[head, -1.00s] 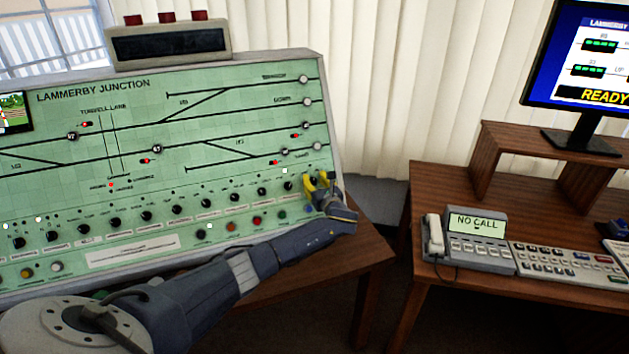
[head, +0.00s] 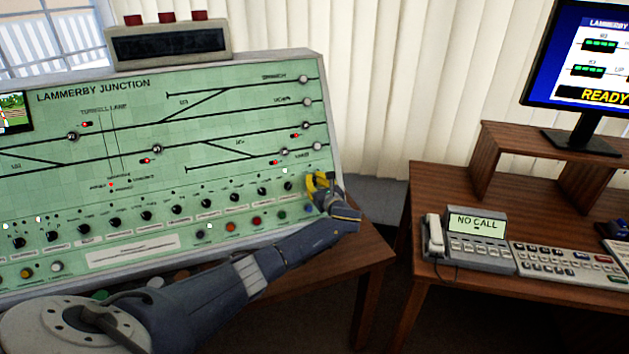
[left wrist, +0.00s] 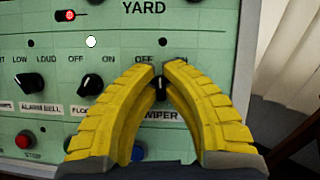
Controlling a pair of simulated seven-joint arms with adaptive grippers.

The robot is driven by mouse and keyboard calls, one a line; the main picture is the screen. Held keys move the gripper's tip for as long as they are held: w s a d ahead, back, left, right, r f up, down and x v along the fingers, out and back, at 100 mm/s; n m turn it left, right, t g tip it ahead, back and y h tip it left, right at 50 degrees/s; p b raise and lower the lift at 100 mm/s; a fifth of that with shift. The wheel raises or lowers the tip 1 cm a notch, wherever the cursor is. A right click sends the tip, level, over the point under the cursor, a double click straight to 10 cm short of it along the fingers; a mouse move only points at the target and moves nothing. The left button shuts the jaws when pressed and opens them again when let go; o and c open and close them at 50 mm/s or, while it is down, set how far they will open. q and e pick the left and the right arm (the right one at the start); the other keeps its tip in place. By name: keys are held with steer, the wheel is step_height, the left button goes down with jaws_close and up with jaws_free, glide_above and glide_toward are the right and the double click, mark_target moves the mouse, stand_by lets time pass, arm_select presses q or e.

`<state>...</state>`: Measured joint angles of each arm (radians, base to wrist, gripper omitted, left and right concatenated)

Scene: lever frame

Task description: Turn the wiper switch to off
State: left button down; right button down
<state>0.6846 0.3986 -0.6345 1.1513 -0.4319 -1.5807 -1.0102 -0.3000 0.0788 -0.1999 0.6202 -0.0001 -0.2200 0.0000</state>
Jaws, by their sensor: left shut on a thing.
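The wiper switch (left wrist: 160,88) is a small black knob on the green panel, between OFF and ON marks, with a WIPER label partly hidden below it. My left gripper (left wrist: 162,76) has its two yellow fingers shut on this knob, one on each side. The knob looks close to upright, but the fingers cover much of it, so its exact setting is hard to tell. In the head view the left gripper (head: 318,182) is at the panel's lower right corner and hides the switch. My right gripper is not in view.
The floodlight-side knob (left wrist: 91,86) sits just left of the fingers, with the alarm bell knob (left wrist: 30,84) farther left. A blue button (left wrist: 138,150) lies below. The panel's right edge is close. A desk with a phone (head: 433,235) stands right, across a gap.

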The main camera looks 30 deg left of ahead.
arm_select(q)
steer(key=n+g, duration=0.1)
steer(key=n, duration=0.2)
steer(key=n+g+y, duration=0.1)
steer(key=n+g, duration=0.1)
steer(key=n, duration=0.2)
steer(key=shift+s+a+g, duration=0.1)
steer(key=shift+s+g, duration=0.05)
steer(key=shift+g, duration=0.15)
steer(key=shift+n, duration=0.3)
steer(key=c, duration=1.5)
jaws_free()
steer(key=v, duration=1.2)
